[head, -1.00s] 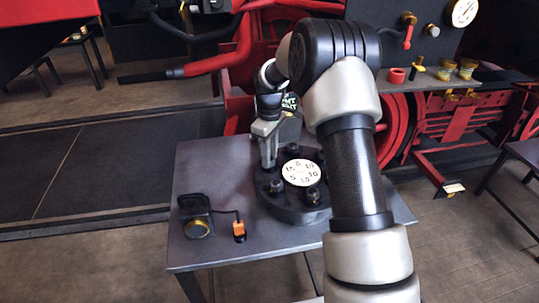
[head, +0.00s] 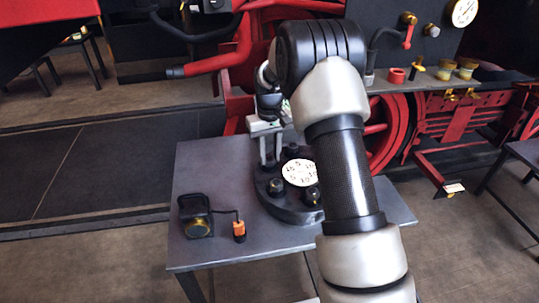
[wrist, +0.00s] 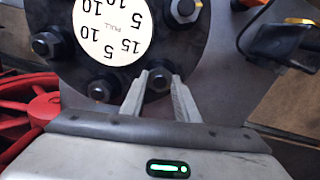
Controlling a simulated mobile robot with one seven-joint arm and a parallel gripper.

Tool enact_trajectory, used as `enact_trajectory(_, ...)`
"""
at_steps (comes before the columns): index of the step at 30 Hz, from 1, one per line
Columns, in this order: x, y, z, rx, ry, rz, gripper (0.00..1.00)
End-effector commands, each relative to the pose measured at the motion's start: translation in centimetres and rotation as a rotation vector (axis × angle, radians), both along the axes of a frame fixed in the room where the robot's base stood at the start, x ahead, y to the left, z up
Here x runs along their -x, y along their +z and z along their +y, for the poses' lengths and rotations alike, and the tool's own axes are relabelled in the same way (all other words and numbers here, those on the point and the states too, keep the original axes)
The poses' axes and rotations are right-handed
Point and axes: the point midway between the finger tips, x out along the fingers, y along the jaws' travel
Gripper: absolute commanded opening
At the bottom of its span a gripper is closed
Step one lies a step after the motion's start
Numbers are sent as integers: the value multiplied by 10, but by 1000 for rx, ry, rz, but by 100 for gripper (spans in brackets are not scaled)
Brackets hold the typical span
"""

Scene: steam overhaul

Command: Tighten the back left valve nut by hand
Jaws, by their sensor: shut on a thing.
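A round black valve cover (head: 285,210) with a white dial (head: 299,173) at its middle sits on the grey table, and dark nuts on studs ring the dial. My gripper (head: 270,163) points down at the cover's back left edge. In the wrist view its fingers (wrist: 160,90) stand on both sides of the back left nut (wrist: 159,80) and are shut on it. The stud and nut stay on the cover. In the head view this nut is mostly hidden by the fingers. Other nuts show at the front left (head: 275,187) and front right (head: 311,195).
A black lamp-like device (head: 195,215) with a brass ring stands on the table's left part, beside a small orange and black piece (head: 239,230). Red locomotive wheels and frame (head: 465,135) stand behind. The table (head: 215,160) is bare at the back left.

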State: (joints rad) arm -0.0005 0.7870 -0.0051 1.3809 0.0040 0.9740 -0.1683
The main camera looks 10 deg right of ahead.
Motion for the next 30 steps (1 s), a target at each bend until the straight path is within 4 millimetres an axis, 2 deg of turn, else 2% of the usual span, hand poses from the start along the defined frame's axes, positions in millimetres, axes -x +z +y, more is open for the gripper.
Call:
enact_trajectory(12,-1,1,0,0,-165,-2,6)
enact_trajectory(27,-1,1,0,-1,-181,-2,6)
enact_trajectory(28,-1,1,0,-1,-181,-2,33)
enact_trajectory(30,-1,1,0,-1,-181,-2,45)
